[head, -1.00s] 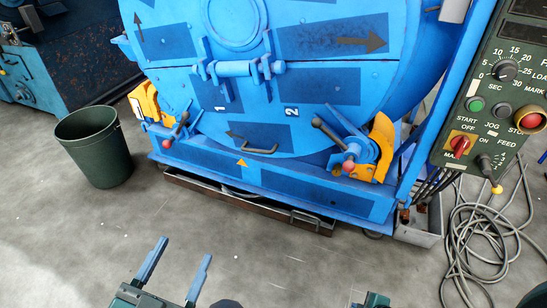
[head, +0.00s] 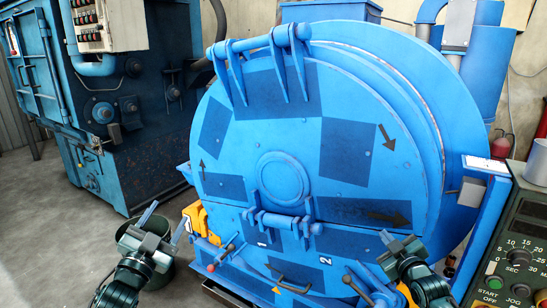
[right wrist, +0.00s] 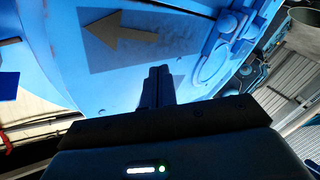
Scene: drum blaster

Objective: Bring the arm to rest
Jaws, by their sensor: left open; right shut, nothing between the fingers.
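My right gripper (head: 386,237) is at the lower right, in front of the blue drum machine (head: 285,170). Its fingers are together with nothing between them. In the right wrist view the shut fingers (right wrist: 159,76) point at the blue drum face, which carries a dark panel with an arrow (right wrist: 120,38). I cannot tell whether they touch it.
The control panel (head: 515,250) stands at the right edge. Handles with red knobs and yellow brackets (head: 194,218) sit along the drum's lower front, partly hidden by my arms. A dark blue machine (head: 110,110) with a switch box (head: 108,24) stands at left. Grey floor (head: 45,230) is clear at lower left.

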